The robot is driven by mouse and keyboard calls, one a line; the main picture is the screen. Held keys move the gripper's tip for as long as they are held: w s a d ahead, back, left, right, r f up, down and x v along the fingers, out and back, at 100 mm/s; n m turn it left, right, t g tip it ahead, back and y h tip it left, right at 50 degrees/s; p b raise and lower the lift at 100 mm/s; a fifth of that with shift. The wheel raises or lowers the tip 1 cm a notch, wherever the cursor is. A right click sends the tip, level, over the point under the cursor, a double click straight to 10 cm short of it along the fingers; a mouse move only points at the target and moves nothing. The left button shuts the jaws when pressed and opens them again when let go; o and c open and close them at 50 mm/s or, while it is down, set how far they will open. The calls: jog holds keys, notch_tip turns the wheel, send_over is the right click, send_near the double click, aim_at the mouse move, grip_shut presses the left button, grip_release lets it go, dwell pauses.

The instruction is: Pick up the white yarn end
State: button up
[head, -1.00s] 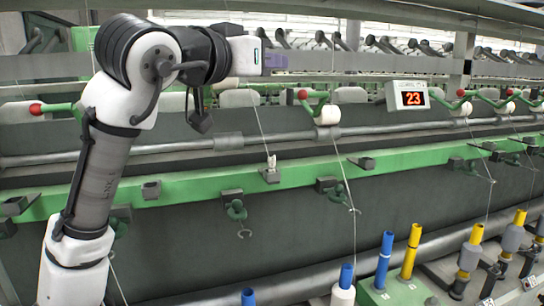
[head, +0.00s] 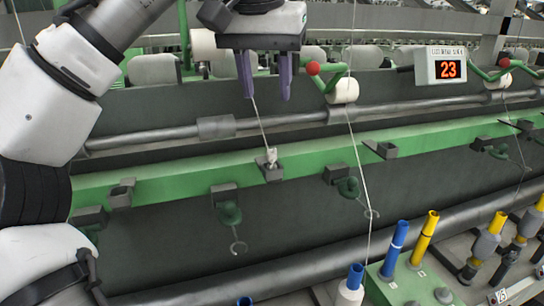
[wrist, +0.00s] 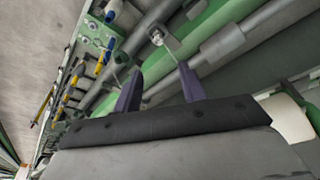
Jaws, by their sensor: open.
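The white yarn end (head: 271,157) is a small pale tuft. It sits at a grey holder (head: 270,172) on the green rail. A thin white yarn runs from it up toward my gripper's left finger. In the wrist view the white yarn end (wrist: 157,37) shows beyond the fingertips, with the yarn running down toward the right finger. My gripper (head: 267,98) points down, above and behind the tuft in the picture. Its two purple fingers are apart with nothing held between them; the wrist view shows the open fingers (wrist: 160,70) too.
A grey roller bar (head: 280,122) runs behind the green rail (head: 210,178). A second yarn (head: 358,155) hangs right of my gripper from a white roll (head: 344,91) on a red-knobbed green lever. Blue and yellow tubes (head: 424,237) stand at lower right.

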send_over(272, 151)
jog(key=s, duration=0.1)
notch_tip(272, 151, down, 6)
jog(key=shift+s+p+x, duration=0.2)
jog(key=shift+p+x, duration=0.15)
jog(key=shift+x, duration=1.1)
jog(key=shift+s+p+x, duration=0.2)
jog(key=shift+p+x, duration=0.1)
jog(key=shift+x, duration=1.15)
jog(key=shift+a, duration=0.25)
jog(key=c, duration=0.8)
